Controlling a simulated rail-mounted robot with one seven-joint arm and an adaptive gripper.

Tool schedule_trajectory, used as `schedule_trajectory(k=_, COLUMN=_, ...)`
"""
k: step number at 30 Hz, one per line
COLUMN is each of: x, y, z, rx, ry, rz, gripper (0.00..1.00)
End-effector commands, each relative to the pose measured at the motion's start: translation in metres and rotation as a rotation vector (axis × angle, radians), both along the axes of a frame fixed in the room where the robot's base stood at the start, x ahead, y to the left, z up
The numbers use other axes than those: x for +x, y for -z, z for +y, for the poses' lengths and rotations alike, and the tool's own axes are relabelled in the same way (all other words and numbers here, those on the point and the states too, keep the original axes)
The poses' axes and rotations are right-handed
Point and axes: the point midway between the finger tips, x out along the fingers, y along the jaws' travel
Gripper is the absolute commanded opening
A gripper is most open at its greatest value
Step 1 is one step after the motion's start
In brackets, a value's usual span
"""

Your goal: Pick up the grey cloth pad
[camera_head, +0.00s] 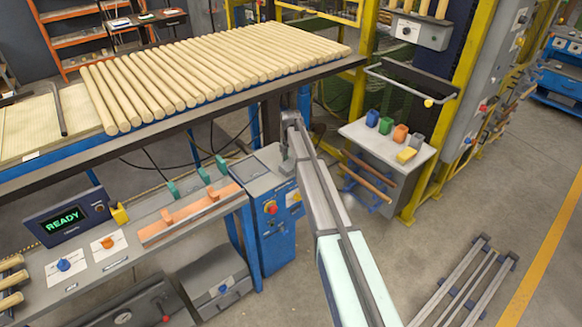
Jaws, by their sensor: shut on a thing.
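My arm (328,205) reaches up from the bottom edge to a joint near the middle. What lies past that joint is hidden, and I cannot make out my gripper or anything held in it. A small grey thing (417,141) sits on the white top of a side stand (368,135), right of my arm. It is too small to tell whether it is the grey cloth pad. No other grey pad can be made out.
Blue (372,118), green (386,125), orange (401,133) and yellow (406,155) pieces share the stand. A long table of wooden rods (200,75) stands behind. A control bench (120,240) is at left, yellow posts (446,120) at right. Metal rails (470,280) lie on the floor.

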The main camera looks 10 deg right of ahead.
Motion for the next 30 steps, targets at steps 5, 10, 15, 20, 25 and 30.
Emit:
schedule_trajectory(k=5, x=0.000, y=-0.001, z=0.000, rx=0.000, ry=0.000, rz=0.000, gripper=0.32)
schedule_trajectory(k=10, x=0.001, y=-0.011, z=0.000, rx=0.000, ry=0.000, rz=-0.001, gripper=0.32)
schedule_trajectory(k=15, x=0.001, y=-0.033, z=0.000, rx=0.001, ry=0.000, rz=-0.003, gripper=0.32)
schedule_trajectory(k=20, x=0.001, y=-0.069, z=0.000, rx=0.000, ry=0.000, rz=-0.004, gripper=0.32)
schedule_trajectory(k=25, x=0.001, y=-0.116, z=0.000, rx=0.000, ry=0.000, rz=-0.004, gripper=0.32)
schedule_trajectory(k=30, x=0.001, y=-0.156, z=0.000, rx=0.000, ry=0.000, rz=-0.002, gripper=0.32)
